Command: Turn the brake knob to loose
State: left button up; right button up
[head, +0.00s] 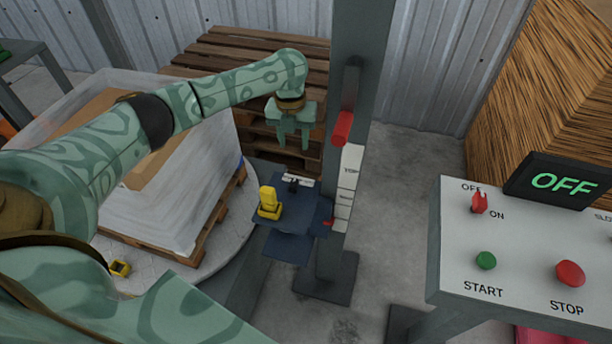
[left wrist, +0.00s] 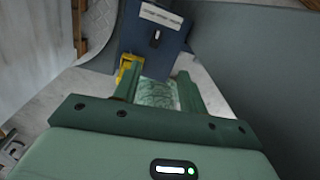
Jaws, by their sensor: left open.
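A small dark knob (head: 293,186) stands on top of the blue carriage (head: 292,212) on the grey mast. A white label strip (head: 300,180) lies beside it, its text too small to read. The knob also shows in the left wrist view (left wrist: 156,38), and I cannot tell which setting it points to. My left gripper (head: 293,143) points down above the carriage, open and empty, apart from the knob. In the left wrist view its two fingers (left wrist: 158,92) are spread. My right gripper is not in view.
A yellow part (head: 269,205) stands on the carriage left of the knob. A wrapped load (head: 165,190) is at left. A control panel (head: 525,250) reading OFF is at right.

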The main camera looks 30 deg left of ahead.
pick_arm(q)
jog(key=m, duration=0.1)
jog(key=b, duration=0.7)
send_near(293, 182)
notch_tip(293, 182, down, 9)
jog(key=shift+d+f, duration=0.1)
jog(key=shift+d, duration=0.1)
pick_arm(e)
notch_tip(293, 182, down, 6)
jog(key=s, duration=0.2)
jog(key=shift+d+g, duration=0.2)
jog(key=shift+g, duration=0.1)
pick_arm(q)
jog(key=shift+p, duration=0.3)
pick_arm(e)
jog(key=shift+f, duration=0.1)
pick_arm(q)
grip_shut()
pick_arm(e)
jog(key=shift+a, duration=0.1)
